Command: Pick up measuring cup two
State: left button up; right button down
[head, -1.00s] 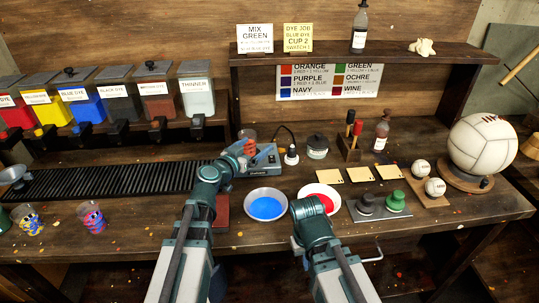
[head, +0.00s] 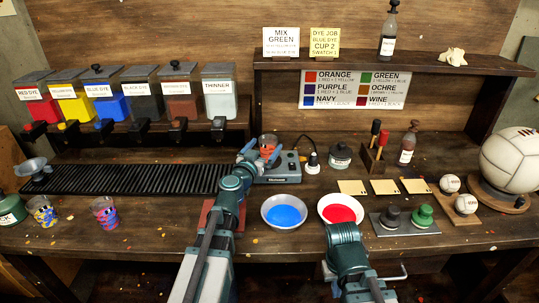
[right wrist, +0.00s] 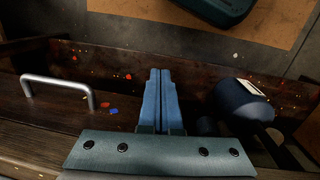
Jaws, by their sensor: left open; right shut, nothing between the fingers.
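A patterned orange-red measuring cup (head: 268,142) stands at the hot plate (head: 280,176) in the head view. My left gripper (head: 260,153) is open, with its fingers close to this cup; whether they touch it I cannot tell. Two more patterned cups, one at far left (head: 43,212) and one right of it (head: 105,212), stand near the bench's front edge. No number is readable on any cup. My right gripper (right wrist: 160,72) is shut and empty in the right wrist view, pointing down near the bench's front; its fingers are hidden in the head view.
A black ribbed strip (head: 120,180) lies left of my left gripper. Stamps (head: 421,217), baseballs (head: 450,184) and a large ball (head: 512,158) stand at the right.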

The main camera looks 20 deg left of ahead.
aim_at(271, 136)
pick_arm(q)
jog(key=shift+f+b, duration=0.6)
jog(key=shift+f, duration=0.1)
pick_arm(e)
jog(key=shift+f, duration=0.7)
pick_arm(q)
jog(key=shift+w+d+r+p, duration=0.1)
jog(key=shift+w+p, duration=0.05)
jog(key=shift+w, duration=1.15)
jog(key=shift+w+d+r+p, duration=0.1)
jog(key=shift+w+r, duration=0.05)
jog(key=shift+w, duration=1.1)
jog(key=shift+w+r+p, duration=0.1)
jog(key=shift+w+p, duration=0.05)
jog(key=shift+w, duration=1.15)
jog(key=shift+s, duration=0.1)
jog(key=c, duration=1.4)
pick_arm(e)
jog(key=shift+r, duration=0.35)
pick_arm(q)
jog(key=shift+r+p, duration=0.3)
jog(key=shift+r, duration=0.05)
pick_arm(e)
jog(key=shift+r, duration=0.3)
